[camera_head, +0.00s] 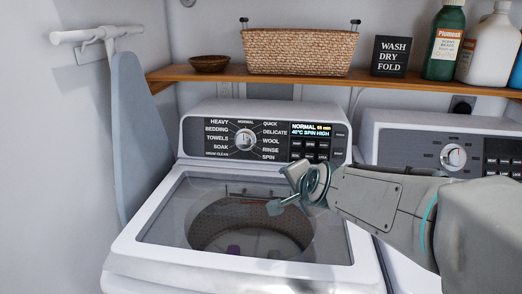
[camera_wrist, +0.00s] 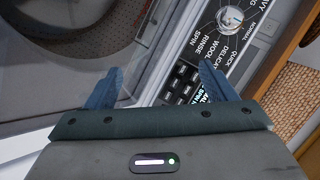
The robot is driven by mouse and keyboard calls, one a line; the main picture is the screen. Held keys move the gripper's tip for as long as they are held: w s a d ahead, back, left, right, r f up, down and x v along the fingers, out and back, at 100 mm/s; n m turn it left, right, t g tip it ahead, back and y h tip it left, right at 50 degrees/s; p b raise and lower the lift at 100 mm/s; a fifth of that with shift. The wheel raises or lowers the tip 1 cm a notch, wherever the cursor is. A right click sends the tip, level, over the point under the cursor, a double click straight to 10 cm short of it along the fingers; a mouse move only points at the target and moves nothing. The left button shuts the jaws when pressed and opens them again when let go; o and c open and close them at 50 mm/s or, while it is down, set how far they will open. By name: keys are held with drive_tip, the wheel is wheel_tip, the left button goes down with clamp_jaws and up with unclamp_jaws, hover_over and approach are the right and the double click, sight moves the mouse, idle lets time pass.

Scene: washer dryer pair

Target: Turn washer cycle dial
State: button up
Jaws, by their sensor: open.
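The washer (camera_head: 150,235) is a white top loader with a closed glass lid and a dark drum visible below it. Its cycle dial (camera_head: 245,139) is a round silver knob on the dark control panel, ringed by cycle names such as NORMAL, HEAVY and RINSE. In the wrist view the dial (camera_wrist: 229,19) is at the top, beyond the fingertips and right of centre. My gripper (camera_head: 284,190) is above the lid, in front of the panel, to the right of and lower than the dial, and apart from it. In the wrist view its two blue fingers (camera_wrist: 160,85) are spread, with nothing between them.
The display (camera_head: 311,130) reads NORMAL. A dryer (camera_head: 400,125) with its own dial (camera_head: 453,157) stands at the right, partly behind my arm. A wooden shelf (camera_head: 210,76) above holds a wicker basket (camera_head: 300,52), a sign (camera_head: 391,57) and bottles (camera_head: 445,42). An ironing board (camera_head: 140,130) leans left.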

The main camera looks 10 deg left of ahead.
sight(243, 142)
drive_tip(key=w+a+m+t+b, duration=0.2)
drive_tip(key=w+a+m, duration=0.2)
drive_tip(key=a+m, duration=0.2)
drive_tip(key=w+a+f+m+t+h+b, duration=0.1)
drive_tip(key=w+a+m+t+b, duration=0.1)
drive_tip(key=a+m, duration=0.4)
drive_tip(key=w+a+m+t+h+b, duration=0.1)
drive_tip(key=w+a+m+t+b, duration=0.2)
drive_tip(key=w+a+m, duration=0.3)
drive_tip(key=shift+f+m+t, duration=0.15)
drive_tip(key=shift+f+m, duration=0.05)
drive_tip(key=shift+m, duration=0.75)
drive_tip(key=shift+f+m+t, duration=0.15)
drive_tip(key=shift+m, duration=0.8)
drive_tip(key=m, duration=0.1)
drive_tip(key=m+h, duration=0.1)
drive_tip(key=shift+w+a+f+m, duration=0.2)
drive_tip(key=shift+f+m, duration=0.1)
drive_tip(key=shift+f, duration=0.1)
drive_tip(key=w, duration=0.4)
drive_tip(key=w+p, duration=0.1)
drive_tip(key=w, duration=0.4)
drive_tip(key=w+p, duration=0.1)
drive_tip(key=w, duration=0.3)
drive_tip(key=shift+w+a, duration=0.25)
drive_tip(key=shift+a, duration=0.1)
drive_tip(key=c, duration=1)
